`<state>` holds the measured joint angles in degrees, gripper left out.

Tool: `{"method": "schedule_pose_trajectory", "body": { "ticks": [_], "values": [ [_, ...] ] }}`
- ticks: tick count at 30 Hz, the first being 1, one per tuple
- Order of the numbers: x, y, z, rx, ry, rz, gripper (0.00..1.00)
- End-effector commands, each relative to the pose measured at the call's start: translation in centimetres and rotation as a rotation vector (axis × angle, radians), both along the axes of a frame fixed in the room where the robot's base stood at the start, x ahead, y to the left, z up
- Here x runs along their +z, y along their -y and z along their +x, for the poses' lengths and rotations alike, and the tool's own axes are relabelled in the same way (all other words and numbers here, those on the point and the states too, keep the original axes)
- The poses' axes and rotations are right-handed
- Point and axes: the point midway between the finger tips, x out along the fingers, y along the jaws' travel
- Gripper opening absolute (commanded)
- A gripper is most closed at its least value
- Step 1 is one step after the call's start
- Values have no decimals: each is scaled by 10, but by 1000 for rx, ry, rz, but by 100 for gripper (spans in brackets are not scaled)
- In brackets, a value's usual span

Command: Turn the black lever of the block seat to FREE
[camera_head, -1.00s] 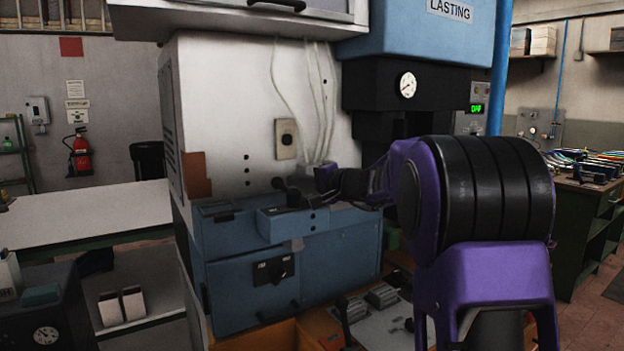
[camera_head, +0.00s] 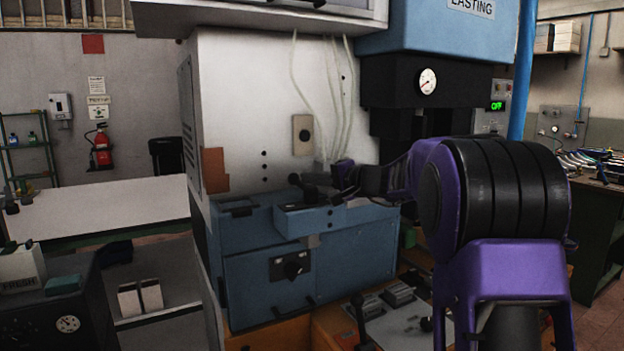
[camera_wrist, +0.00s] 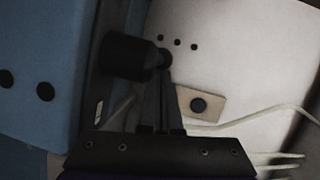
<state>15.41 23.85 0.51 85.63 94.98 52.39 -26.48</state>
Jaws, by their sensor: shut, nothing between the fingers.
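The black lever (camera_head: 310,191) with a round knob end sits on top of the blue block seat (camera_head: 335,218) at the front of the white machine. In the wrist view the black knob (camera_wrist: 128,57) is large and close, left of the fingertips. My gripper (camera_head: 335,178) is at the lever's right side in the head view. In the wrist view my gripper (camera_wrist: 164,70) is shut, its fingertips close to the knob's narrow end; I cannot tell whether they touch. Nothing shows between the fingers. No FREE marking is readable.
A black rotary switch (camera_head: 293,267) is on the blue front below. Pale hoses (camera_head: 335,110) hang down the white housing (camera_head: 240,90) behind the lever. The dark press (camera_head: 400,85) stands right of it.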

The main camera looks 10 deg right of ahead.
Motion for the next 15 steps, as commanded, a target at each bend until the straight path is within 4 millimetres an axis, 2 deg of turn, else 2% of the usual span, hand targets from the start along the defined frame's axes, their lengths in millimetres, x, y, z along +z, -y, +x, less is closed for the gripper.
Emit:
{"method": "schedule_pose_trajectory", "body": {
  "ticks": [8, 15],
  "values": [
    [0, -3, 1, 88, 0, 1, 0],
    [2, -10, 2, 251, 0, 1, 0]
  ]
}}
